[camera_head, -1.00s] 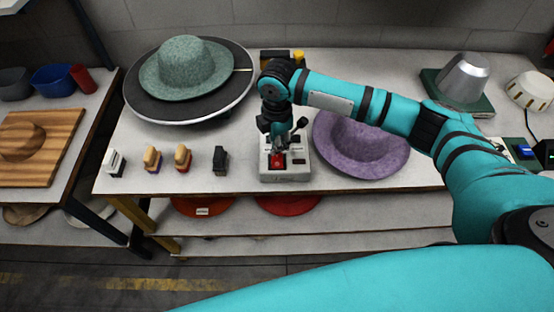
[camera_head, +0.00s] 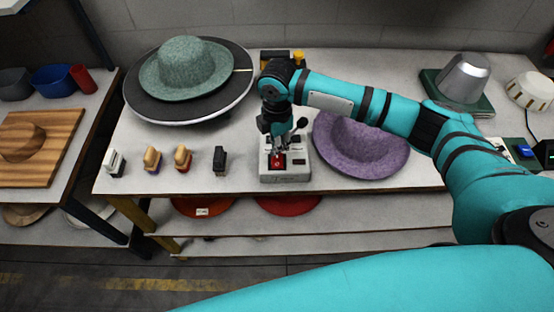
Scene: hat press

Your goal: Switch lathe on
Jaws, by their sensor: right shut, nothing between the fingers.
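The lathe's round dark turntable (camera_head: 150,108) stands at the back left of the table with a green felt hat (camera_head: 188,68) on it. A grey control box (camera_head: 297,174) with a red switch (camera_head: 278,161) and a black-knobbed lever (camera_head: 302,123) stands near the table's front edge. My right gripper (camera_head: 278,149) is shut and empty, pointing down at the upper part of the red switch. I cannot tell whether the fingertips touch it. My left gripper is not in view.
A purple felt hat (camera_head: 365,145) lies right of the box, under my right arm. Several brushes, such as a wooden-handled one (camera_head: 183,157), stand to its left. A metal hat block (camera_head: 463,77) is at the back right. Red hats (camera_head: 288,204) lie on the shelf below.

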